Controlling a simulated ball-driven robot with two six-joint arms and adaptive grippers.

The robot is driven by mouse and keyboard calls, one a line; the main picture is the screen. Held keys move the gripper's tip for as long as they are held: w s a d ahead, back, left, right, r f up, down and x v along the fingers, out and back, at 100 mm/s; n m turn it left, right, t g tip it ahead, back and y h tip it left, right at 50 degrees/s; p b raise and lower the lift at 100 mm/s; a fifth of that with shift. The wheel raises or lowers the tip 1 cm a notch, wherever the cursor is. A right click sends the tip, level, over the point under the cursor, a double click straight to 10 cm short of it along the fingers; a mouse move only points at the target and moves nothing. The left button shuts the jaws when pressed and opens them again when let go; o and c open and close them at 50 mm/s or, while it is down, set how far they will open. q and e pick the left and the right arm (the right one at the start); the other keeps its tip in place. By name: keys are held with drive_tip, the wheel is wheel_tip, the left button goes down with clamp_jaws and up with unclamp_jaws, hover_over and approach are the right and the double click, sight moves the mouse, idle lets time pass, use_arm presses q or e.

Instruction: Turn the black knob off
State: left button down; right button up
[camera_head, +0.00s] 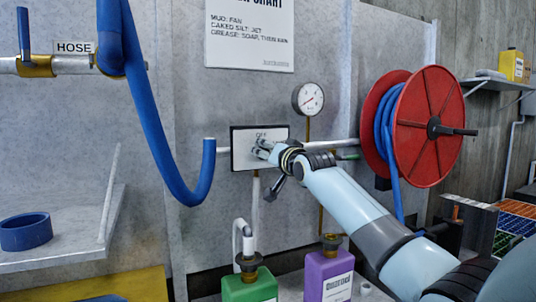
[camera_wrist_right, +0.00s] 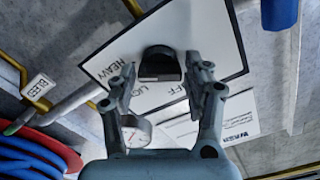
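The black knob (camera_wrist_right: 159,66) sits on a white panel with a black border (camera_wrist_right: 212,40). The panel's lettering reads HEAVY, with parts of other words near the fingers. In the head view the panel (camera_head: 241,160) is on the grey wall with OFF at its top, and my gripper hides the knob. My right gripper (camera_head: 262,149) is at the panel. In the right wrist view its open fingers (camera_wrist_right: 161,72) stand on either side of the knob; the right finger is very near it, and I cannot tell if it touches. My left gripper is not in view.
A pressure gauge (camera_head: 308,98) is above right of the panel. A red hose reel (camera_head: 432,150) stands right of it. A blue hose (camera_head: 150,110) hangs to the left. Green (camera_head: 250,287) and purple (camera_head: 329,277) bottles stand below.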

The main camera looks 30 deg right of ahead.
drive_tip(key=c, duration=0.7)
drive_tip(key=shift+c, duration=0.3)
drive_tip(key=shift+r+n+p, duration=0.15)
drive_tip(key=shift+n+p, duration=0.4)
drive_tip(key=shift+n, duration=0.15)
drive_tip(key=shift+n+p, duration=0.4)
drive_tip(key=shift+n, duration=0.8)
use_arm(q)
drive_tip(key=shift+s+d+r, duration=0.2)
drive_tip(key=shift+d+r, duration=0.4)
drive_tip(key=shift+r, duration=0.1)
use_arm(e)
drive_tip(key=shift+a+f+n, duration=0.1)
drive_tip(key=shift+n, duration=3.25)
drive_tip(key=shift+a+f+n, duration=0.1)
drive_tip(key=shift+f+n, duration=0.05)
drive_tip(key=shift+n, duration=3.15)
drive_tip(key=shift+a+f+n, duration=0.1)
drive_tip(key=shift+n, duration=3.25)
